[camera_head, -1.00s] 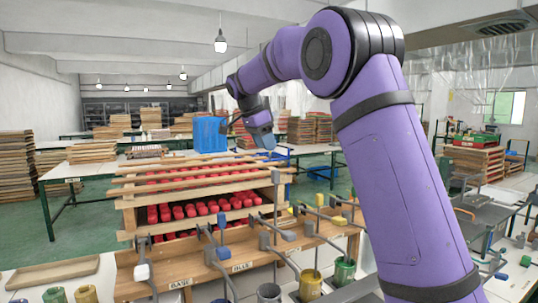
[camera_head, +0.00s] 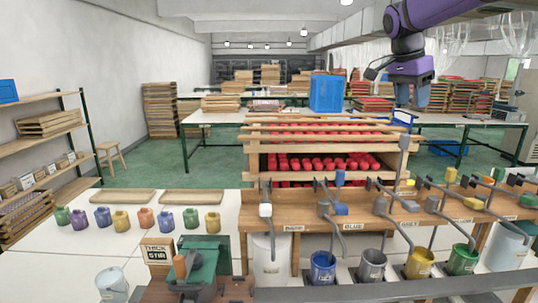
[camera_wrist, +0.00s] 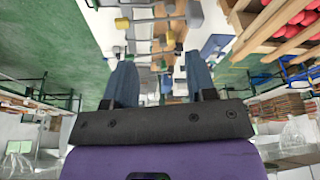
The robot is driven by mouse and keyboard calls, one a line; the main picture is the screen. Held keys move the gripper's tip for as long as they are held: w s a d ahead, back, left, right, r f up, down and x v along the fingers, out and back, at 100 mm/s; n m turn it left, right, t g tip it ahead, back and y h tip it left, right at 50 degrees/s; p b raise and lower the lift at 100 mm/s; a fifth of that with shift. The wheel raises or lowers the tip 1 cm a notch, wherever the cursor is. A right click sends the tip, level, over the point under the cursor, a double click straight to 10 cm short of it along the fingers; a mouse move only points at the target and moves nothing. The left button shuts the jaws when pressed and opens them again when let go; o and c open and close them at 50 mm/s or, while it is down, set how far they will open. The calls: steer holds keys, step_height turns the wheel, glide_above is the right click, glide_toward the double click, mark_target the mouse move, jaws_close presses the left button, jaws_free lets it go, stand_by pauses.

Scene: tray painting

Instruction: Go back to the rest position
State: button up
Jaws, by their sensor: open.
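My gripper (camera_head: 412,95) hangs at the upper right of the head view, at the end of my purple arm, pointing down. It is high above the wooden dispensing bench (camera_head: 335,210) and touches nothing. In the wrist view, its two blue-grey fingers (camera_wrist: 160,88) stand apart with nothing between them.
Labelled taps stand over pots of blue (camera_head: 322,268), yellow (camera_head: 420,264) and green (camera_head: 462,260) paint. Several coloured jars (camera_head: 121,221) and two wooden trays (camera_head: 191,196) sit on the white table at left. A rack of red pieces (camera_head: 320,163) stands behind the bench.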

steer(key=s+a+f+n+t+y, duration=0.2)
steer(key=s+n, duration=0.5)
steer(key=s, duration=1.1)
steer(key=s+a+f+n+t, duration=0.1)
steer(key=s+f+n, duration=0.3)
steer(key=s, duration=0.4)
steer(key=s+a+f+n+t+y, duration=0.1)
steer(key=s+a+f+n, duration=0.2)
steer(key=s, duration=0.5)
step_height(320, 180, down, 2)
steer(key=shift+s+f+n, duration=0.15)
steer(key=shift+n, duration=0.35)
